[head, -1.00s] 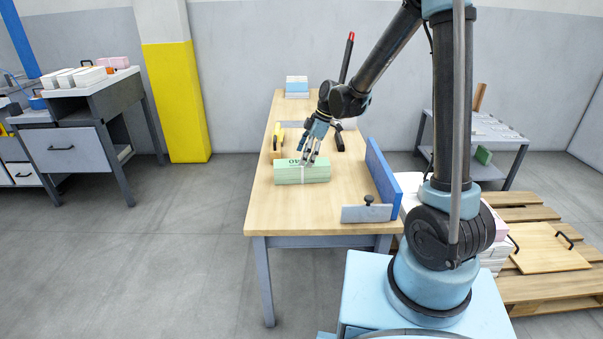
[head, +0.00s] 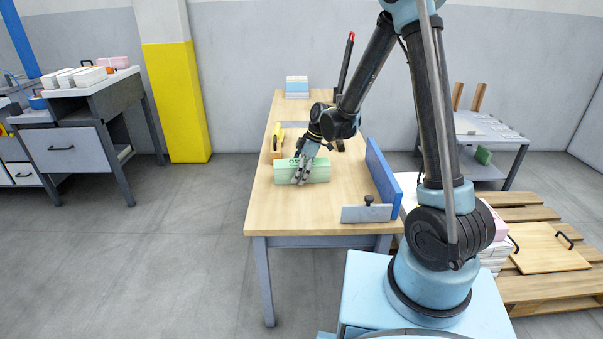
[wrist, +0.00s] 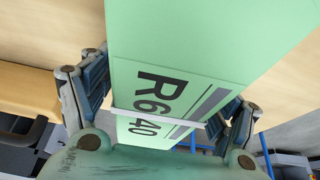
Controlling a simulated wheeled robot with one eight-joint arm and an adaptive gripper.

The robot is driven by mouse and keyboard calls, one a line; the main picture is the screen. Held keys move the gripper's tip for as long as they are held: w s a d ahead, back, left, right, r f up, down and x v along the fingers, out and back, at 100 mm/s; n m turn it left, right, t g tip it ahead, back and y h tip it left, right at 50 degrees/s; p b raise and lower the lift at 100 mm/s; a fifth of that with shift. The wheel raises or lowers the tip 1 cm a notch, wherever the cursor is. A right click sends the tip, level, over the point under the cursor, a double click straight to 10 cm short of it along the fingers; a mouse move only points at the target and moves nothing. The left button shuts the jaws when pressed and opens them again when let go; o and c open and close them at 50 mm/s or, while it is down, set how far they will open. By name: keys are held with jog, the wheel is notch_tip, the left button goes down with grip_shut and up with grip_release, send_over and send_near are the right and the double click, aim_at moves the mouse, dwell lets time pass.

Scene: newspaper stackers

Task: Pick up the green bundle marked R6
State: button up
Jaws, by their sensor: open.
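The green bundle (head: 284,174) lies on the wooden table. In the wrist view the bundle (wrist: 200,35) fills the middle, with a white strap across it and the dark print "R6" followed by a smaller "40". My gripper (head: 301,178) is at the bundle's near side in the head view. In the wrist view my gripper (wrist: 165,90) is open, with one finger on each side of the bundle. I cannot tell whether the fingers touch it.
A pallet (head: 545,285) stands to the right. The table's front left is clear.

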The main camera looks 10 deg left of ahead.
grip_shut()
dwell(0.3)
